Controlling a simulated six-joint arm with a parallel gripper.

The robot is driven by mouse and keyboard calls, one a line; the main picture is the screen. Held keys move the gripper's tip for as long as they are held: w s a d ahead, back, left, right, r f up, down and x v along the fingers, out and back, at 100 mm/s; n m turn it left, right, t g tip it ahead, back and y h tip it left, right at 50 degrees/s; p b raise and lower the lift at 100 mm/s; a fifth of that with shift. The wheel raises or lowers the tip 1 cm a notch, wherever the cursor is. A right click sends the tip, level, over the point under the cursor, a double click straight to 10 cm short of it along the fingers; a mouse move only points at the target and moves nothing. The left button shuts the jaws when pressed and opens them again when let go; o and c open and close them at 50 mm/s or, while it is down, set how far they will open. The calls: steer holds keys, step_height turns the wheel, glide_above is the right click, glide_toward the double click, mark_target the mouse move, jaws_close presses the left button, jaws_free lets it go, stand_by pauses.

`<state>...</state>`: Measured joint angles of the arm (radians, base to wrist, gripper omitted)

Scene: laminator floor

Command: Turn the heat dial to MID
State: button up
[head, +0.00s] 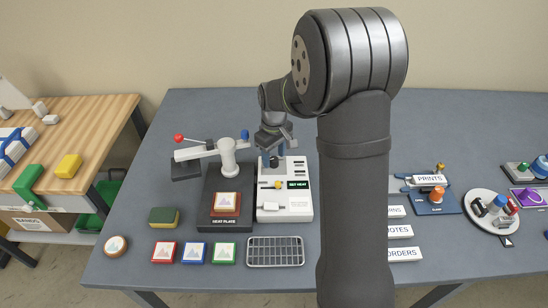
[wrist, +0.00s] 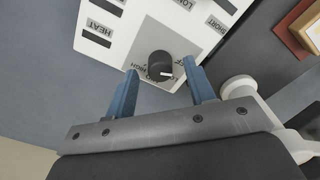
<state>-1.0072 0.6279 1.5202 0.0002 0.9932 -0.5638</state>
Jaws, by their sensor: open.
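The heat dial is a round black knob (wrist: 161,65) with a short white pointer mark, on a grey patch of the white control panel (wrist: 120,45). In the wrist view the pointer is toward the lower right of the knob. In the head view my gripper (head: 274,159) is over the back of the white panel (head: 299,211).
Left of the panel stands a dark heat plate base (head: 231,228) with a picture tile and a white press arm (head: 228,160). Sign blocks (head: 401,232) are right of my arm.

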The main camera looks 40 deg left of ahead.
steer(key=shift+f, duration=0.7)
steer(key=c, duration=1)
steer(key=shift+o, duration=0.2)
